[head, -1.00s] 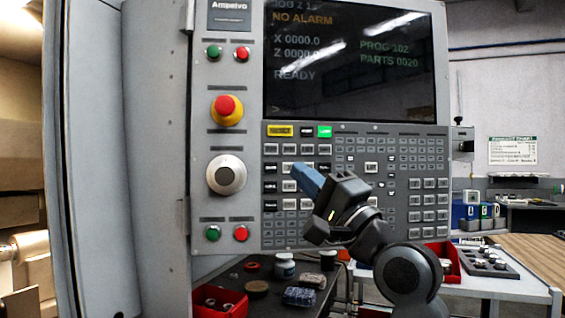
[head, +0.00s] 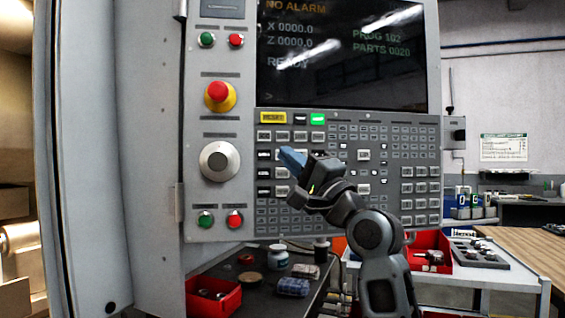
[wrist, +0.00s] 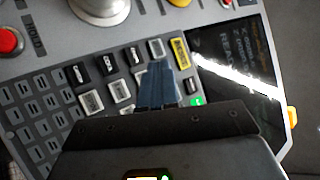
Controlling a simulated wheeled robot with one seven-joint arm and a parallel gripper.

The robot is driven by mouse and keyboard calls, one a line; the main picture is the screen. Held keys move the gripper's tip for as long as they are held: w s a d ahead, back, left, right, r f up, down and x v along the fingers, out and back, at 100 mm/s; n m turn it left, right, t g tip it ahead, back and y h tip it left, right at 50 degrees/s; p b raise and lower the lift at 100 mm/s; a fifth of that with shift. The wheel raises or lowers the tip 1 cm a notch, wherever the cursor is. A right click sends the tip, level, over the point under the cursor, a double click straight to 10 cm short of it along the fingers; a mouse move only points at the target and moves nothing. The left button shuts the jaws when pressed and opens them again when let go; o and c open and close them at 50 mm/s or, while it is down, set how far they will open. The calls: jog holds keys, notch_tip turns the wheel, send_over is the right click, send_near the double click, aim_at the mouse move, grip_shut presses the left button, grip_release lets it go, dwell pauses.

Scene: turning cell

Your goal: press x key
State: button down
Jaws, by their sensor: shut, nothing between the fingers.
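The control panel's keypad (head: 345,119) is a grey face with several rows of small keys, below the dark screen. My gripper (head: 285,154) is in front of its left key block, with its blue fingers shut and empty, pointing at the panel. In the wrist view the shut fingers (wrist: 157,82) overlap the keys near the yellow key (wrist: 180,53) and the lit green key (wrist: 196,101). Pale keys (wrist: 122,92) and dark keys (wrist: 103,65) lie beside them. The key lettering is too small to read, so I cannot tell which is the x key. Contact cannot be told.
The screen (head: 345,55) reads X 0000.0, Z 0000.0 and READY. Left of it are a red emergency stop (head: 219,94), a round knob (head: 219,161) and green and red buttons. Below stand a dark bench with jars and a red bin (head: 213,296).

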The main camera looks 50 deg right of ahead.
aim_at(273, 145)
jog(key=shift+w+d, duration=0.85)
jog(key=shift+w, duration=0.2)
dwell(1.4)
jog(key=shift+w+d, duration=0.3)
jog(key=shift+w+d, duration=0.2)
jog(key=shift+w, duration=0.05)
dwell(0.7)
jog(key=shift+s+a, duration=0.5)
jog(key=shift+s, duration=0.05)
dwell(0.4)
jog(key=shift+s+a+p, duration=0.6)
jog(key=shift+s+a, duration=0.2)
jog(key=shift+s, duration=0.2)
jog(key=shift+s+a+p, duration=0.55)
jog(key=shift+s+a, duration=0.25)
jog(key=shift+s, duration=0.15)
